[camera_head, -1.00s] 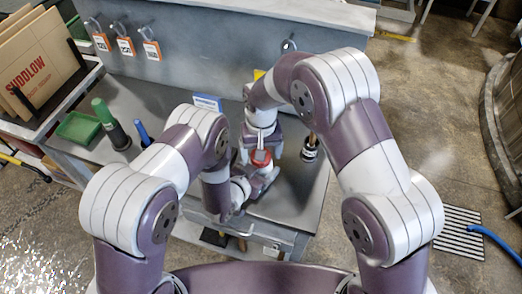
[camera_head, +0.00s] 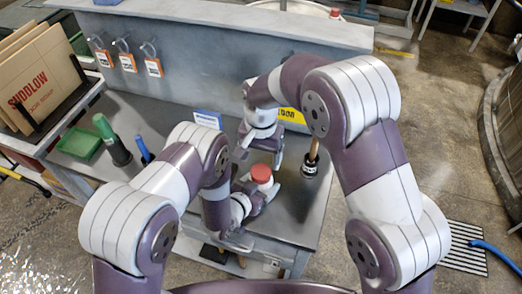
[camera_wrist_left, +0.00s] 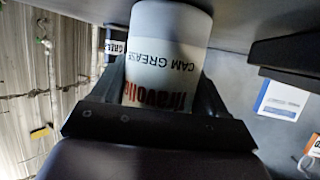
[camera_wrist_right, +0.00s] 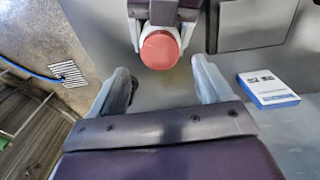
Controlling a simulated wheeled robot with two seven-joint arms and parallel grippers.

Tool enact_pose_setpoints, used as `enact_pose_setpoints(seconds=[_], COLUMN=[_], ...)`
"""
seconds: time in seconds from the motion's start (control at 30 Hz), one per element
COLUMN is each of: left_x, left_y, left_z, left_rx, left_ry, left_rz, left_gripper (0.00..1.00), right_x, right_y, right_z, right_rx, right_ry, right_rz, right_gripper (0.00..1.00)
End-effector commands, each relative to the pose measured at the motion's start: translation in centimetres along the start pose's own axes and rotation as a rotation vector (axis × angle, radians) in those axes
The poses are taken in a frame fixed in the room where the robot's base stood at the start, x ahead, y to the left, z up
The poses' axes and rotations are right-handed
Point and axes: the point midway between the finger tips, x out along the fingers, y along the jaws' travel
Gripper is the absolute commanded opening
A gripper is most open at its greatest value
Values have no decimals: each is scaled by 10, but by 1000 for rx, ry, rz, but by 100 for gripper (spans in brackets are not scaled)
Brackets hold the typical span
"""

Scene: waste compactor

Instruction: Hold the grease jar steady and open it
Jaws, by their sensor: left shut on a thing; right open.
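The grease jar is a white can with a "CAM GREASE" label (camera_wrist_left: 168,50), upside down in the left wrist view. Its red lid (camera_head: 261,174) sits on top in the head view and also shows in the right wrist view (camera_wrist_right: 159,50). My left gripper (camera_head: 262,192) is shut around the jar's body, just above the bench. My right gripper (camera_head: 262,148) is open and empty, apart from the lid and on its far side in the head view. In the right wrist view the lid lies beyond the gap between its fingers (camera_wrist_right: 160,82).
A blue-and-white box (camera_head: 208,119) lies behind my left arm.

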Motion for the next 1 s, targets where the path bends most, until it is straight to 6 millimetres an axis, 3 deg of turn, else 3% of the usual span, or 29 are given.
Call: enact_pose_setpoints(seconds=[0.1,0.3,0.6,0.63,0.8,0.87,1.0], left_x=[0,0,0,0,0,0,0], left_y=[0,0,0,0,0,0,0], left_z=[-1,-1,-1,-1,-1,-1,-1], left_rx=[0,0,0,0,0,0,0], left_ry=[2,2,2,2,2,2,2], left_rz=[0,0,0,0,0,0,0], left_gripper=[0,0,0,0,0,0,0], right_x=[24,51,56,56,56,56,56], right_y=[0,0,0,0,0,0,0], right_z=[0,0,0,0,0,0,0], right_rx=[-1,-3,-3,-4,-4,-10,-205], right_ry=[-3,0,1,1,1,1,0], right_rz=[3,0,-1,-1,-1,-1,0], right_gripper=[78,78,78,72,21,21,21])
